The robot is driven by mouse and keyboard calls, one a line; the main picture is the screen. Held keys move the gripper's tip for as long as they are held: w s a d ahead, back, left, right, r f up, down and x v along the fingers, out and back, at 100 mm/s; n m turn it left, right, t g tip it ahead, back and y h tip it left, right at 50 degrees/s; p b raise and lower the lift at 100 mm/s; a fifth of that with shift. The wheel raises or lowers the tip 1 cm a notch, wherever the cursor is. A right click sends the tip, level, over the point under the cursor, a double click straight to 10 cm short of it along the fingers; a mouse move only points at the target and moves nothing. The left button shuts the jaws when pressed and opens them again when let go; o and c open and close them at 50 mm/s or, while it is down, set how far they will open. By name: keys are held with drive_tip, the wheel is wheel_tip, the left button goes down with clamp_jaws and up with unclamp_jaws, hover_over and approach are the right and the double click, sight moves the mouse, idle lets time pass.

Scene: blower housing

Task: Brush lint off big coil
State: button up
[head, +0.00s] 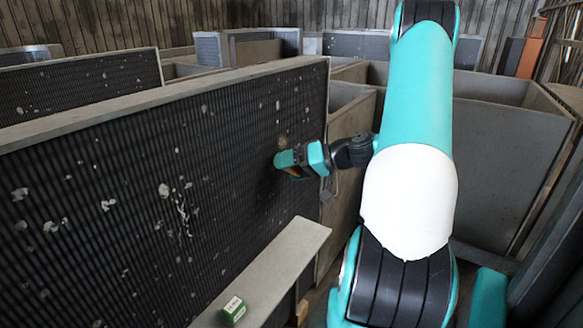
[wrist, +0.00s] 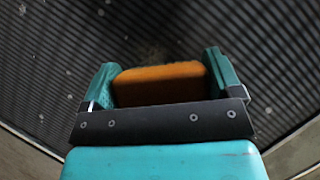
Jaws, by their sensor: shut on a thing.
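The big coil (head: 130,190) is a large dark finned panel in a pale frame, filling the left of the head view. Its fins (wrist: 45,75) also fill the wrist view. Pale lint flecks (head: 108,204) are scattered over its face, thickest at the lower middle and left. A brownish smudge (head: 282,140) shows just above my gripper (head: 287,161). My gripper is at the coil's right end, shut on an orange block (wrist: 158,83), which looks like the brush's back. Its bristles are hidden, and I cannot tell whether they touch the fins.
A pale ledge (head: 265,270) juts out below the coil's right part, with a small green box (head: 234,310) on it. Grey metal housing walls (head: 490,150) stand at the right. Another finned panel (head: 80,82) is behind the coil.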

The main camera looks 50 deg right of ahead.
drive_tip(key=shift+w+a, duration=0.1)
drive_tip(key=shift+w, duration=0.85)
